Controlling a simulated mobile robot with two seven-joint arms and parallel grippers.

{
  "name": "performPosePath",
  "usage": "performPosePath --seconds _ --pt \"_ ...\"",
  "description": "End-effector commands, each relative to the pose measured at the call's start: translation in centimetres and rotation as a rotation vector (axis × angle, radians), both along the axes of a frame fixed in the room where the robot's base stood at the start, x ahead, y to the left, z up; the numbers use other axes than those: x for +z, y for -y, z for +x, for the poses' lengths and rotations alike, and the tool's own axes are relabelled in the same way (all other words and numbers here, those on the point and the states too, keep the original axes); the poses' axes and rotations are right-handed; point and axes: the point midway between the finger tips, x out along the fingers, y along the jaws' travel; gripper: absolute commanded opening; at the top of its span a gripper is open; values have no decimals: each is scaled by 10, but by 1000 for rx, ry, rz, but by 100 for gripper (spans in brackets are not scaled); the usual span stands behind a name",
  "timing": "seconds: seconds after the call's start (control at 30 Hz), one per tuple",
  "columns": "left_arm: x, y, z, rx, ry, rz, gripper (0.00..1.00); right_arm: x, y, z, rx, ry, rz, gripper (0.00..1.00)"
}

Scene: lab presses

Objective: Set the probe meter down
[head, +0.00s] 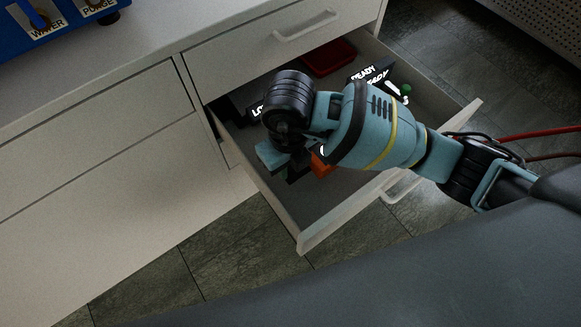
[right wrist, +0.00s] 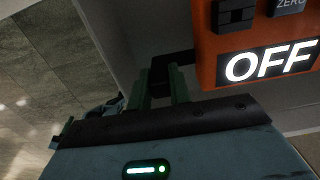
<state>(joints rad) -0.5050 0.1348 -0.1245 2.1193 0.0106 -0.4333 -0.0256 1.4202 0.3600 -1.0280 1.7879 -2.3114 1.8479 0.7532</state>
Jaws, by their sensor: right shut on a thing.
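The probe meter is an orange box with a lit OFF display and a ZERO button. In the right wrist view the probe meter (right wrist: 222,45) fills the upper right, and a black piece reaches left from its side. In the head view only a bit of its orange body (head: 321,166) shows under my arm. My right gripper (head: 292,170) is down inside the open drawer (head: 325,207), shut on the meter's black piece between its fingers (right wrist: 162,88). I cannot tell whether the meter touches the drawer floor. My left gripper is not in view.
The drawer also holds a dark box with lit READY text (head: 371,75), a red tray (head: 328,57), a dark box partly behind my wrist (head: 240,107) and a green knob (head: 406,89). The drawer's front part is bare. A blue machine (head: 62,22) stands on the counter.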

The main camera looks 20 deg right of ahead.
Motion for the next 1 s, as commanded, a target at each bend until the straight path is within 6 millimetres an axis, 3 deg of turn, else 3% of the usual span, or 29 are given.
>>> performPosePath --seconds 0.23,0.53,0.97,1.0 --pt "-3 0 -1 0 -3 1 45 -7 0 1 0 3 -1 0" --pt "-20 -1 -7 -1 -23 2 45 -49 0 0 0 1 0 0" --pt "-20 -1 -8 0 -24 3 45 -53 0 1 0 3 0 0" --pt "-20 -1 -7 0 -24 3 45 -53 0 0 1 2 0 24"
